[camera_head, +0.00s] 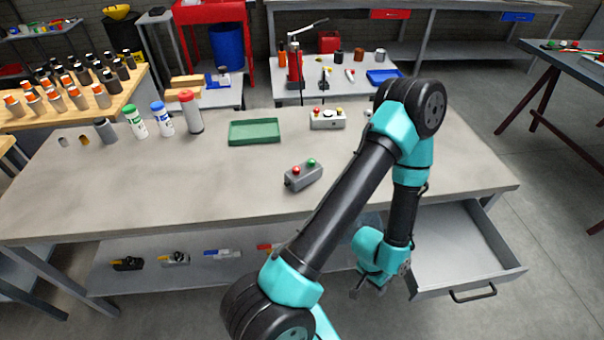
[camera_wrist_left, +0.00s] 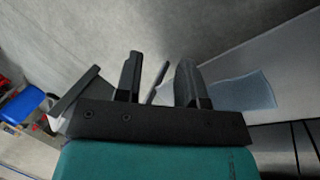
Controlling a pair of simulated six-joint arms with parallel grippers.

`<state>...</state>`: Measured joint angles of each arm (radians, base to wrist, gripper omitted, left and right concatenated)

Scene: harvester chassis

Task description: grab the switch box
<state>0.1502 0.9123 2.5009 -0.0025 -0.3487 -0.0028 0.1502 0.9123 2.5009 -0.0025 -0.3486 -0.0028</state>
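A grey switch box (camera_head: 303,176) with a red and a green button sits on the workbench (camera_head: 200,195), right of its middle. My left arm reaches across the bench's right side and bends down. My left gripper (camera_head: 380,284) hangs by the bench's front edge, beside the open drawer, away from both boxes. In the left wrist view the fingers (camera_wrist_left: 158,82) stand apart, with no held object clear between them. My right gripper is out of view.
A green tray (camera_head: 254,132) lies at mid-bench. Bottles and cans (camera_head: 164,119) stand at the back left. The drawer (camera_head: 455,250) is pulled out at the right. The shelf below (camera_head: 200,270) holds small parts. The bench's left front is clear.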

